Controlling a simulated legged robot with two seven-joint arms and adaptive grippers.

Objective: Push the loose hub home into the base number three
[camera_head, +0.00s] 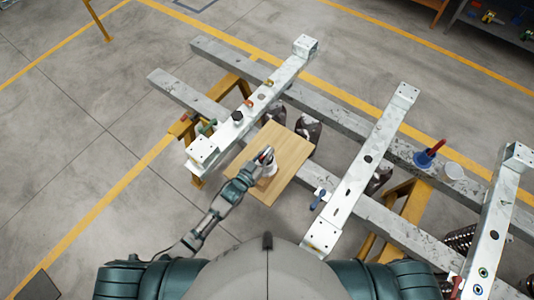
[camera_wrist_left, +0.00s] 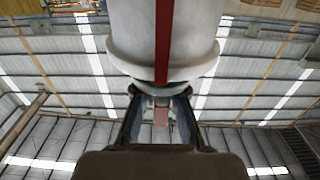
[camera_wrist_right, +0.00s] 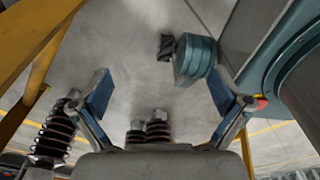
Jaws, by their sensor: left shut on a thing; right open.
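My left gripper (camera_head: 266,156) is over the wooden board (camera_head: 283,152) in the head view. In the left wrist view, its fingers (camera_wrist_left: 160,105) are shut on the narrow neck of a white round part (camera_wrist_left: 130,35) with a red stripe. This part may be the loose hub; its white side also shows at the gripper in the head view (camera_head: 269,171). Whether it touches the board is unclear. My right gripper (camera_wrist_right: 160,100) is open and empty in the right wrist view. I cannot tell which base is number three.
Pale cross beams (camera_head: 370,170) lie over two long grey rails (camera_head: 400,223) on yellow stands (camera_head: 409,205). Small fittings sit on the left beam (camera_head: 288,74).

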